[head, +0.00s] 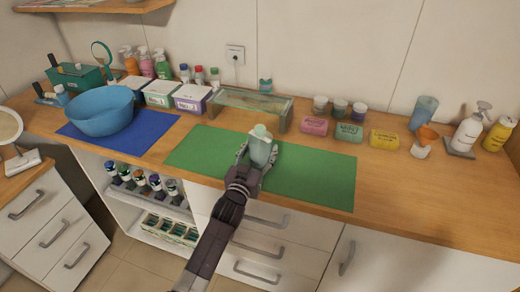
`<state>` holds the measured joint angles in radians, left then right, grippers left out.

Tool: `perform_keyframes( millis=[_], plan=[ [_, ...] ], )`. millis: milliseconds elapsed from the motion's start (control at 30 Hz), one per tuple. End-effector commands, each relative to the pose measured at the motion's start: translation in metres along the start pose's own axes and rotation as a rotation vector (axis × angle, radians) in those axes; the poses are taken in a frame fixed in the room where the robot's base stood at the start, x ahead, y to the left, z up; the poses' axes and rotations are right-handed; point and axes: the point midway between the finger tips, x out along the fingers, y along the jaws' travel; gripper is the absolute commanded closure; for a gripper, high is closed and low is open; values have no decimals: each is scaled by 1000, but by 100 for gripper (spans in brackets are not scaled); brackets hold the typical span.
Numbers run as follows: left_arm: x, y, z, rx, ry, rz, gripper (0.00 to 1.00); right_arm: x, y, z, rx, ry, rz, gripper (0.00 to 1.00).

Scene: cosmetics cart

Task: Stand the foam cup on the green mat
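The green mat (310,178) lies flat on the wooden counter, near its front edge. My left gripper (258,155) is over the middle of the mat, its arm coming in from below. Its fingers are around a pale whitish object with a light green top, which looks like the foam cup (262,143). The cup looks roughly upright, leaning slightly. The gripper and arm hide its lower part, so I cannot tell whether its base touches the mat. My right gripper is not in view.
A glass-topped stand (250,102) is close behind the mat. A blue bowl (100,110) rests on a blue mat (150,143) to the left. Soap packs (348,132), jars and bottles line the back right. The green mat's left and right parts are clear.

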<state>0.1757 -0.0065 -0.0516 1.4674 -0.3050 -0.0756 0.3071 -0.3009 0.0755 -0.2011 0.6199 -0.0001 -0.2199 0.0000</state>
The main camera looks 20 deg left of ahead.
Motion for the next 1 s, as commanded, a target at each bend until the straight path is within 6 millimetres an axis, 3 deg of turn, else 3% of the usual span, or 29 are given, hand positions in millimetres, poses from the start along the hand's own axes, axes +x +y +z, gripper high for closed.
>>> perform_keyframes(
  millis=[133,533,667,1000],
  plan=[
    [0,0,0,0,-1,0,30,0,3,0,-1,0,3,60],
    [-4,0,-2,0,-2,0,30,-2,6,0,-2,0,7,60],
    [-21,0,-1,0,-3,-1,30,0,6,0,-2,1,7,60],
    [-87,0,-1,0,-3,0,30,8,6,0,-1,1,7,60]
  ],
)
